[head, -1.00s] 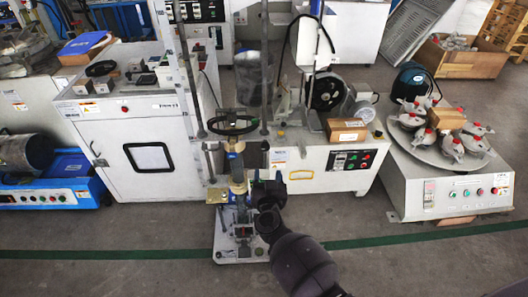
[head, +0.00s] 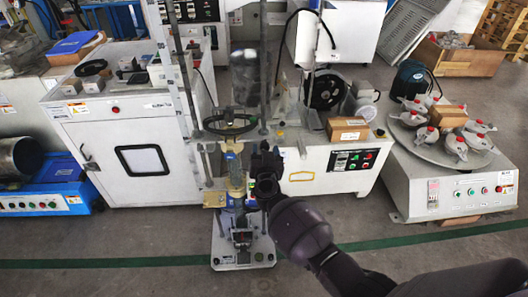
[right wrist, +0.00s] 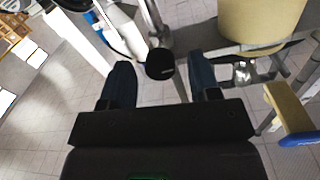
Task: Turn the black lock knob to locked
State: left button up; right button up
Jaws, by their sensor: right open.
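The black knob (right wrist: 160,64) shows in the right wrist view as a small dark round cap on a metal part of the stand. My right gripper (head: 263,165) is open, beside the upright test stand (head: 228,240) in the head view. In the right wrist view, its two dark fingers lie left and right of the knob, with a gap on each side. I cannot tell whether the knob is level with the fingertips. In the head view the knob is hidden or too small to make out. My left gripper is not in view.
A black handwheel (head: 230,122) sits on the stand above my right gripper. A yellowish cylinder (right wrist: 262,22) is close to the right finger. A white cabinet (head: 140,160) stands left and a machine with a control panel (head: 352,160) right. The floor in front is clear.

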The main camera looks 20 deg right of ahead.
jog(key=shift+w, duration=0.1)
jog(key=c, duration=0.9)
jog(key=shift+c, duration=0.2)
